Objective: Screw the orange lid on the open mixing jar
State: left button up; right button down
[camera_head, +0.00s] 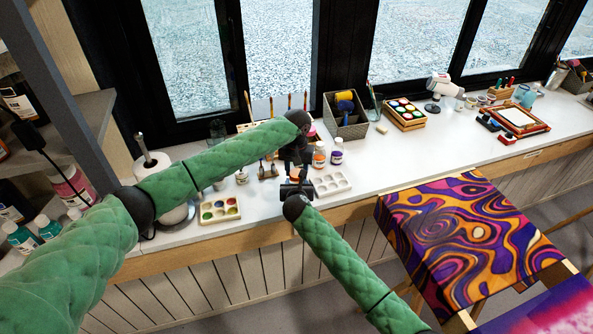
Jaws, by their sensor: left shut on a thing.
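An orange piece (294,174), which looks like the lid, shows between my two grippers just above the white counter. My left gripper (295,163) reaches down from above and is shut on it. My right gripper (296,187) comes in from the front, just below the orange piece; whether its fingers are open or shut is too small and dark to tell. The mixing jar is not clearly visible; the grippers cover the spot around the lid. I cannot tell whether lid and jar touch.
An orange paint bottle (319,159) and a purple one (337,156) stand close by on the right. A white palette (346,181) lies right of my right gripper, a paint palette (205,219) to the left. A grey caddy (350,131) stands behind.

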pick_arm(q)
jog(key=m, duration=0.5)
jog(key=shift+m, duration=0.4)
jog(key=o, duration=1.1)
jog(key=shift+r, duration=2.25)
jog(key=shift+c, duration=0.5)
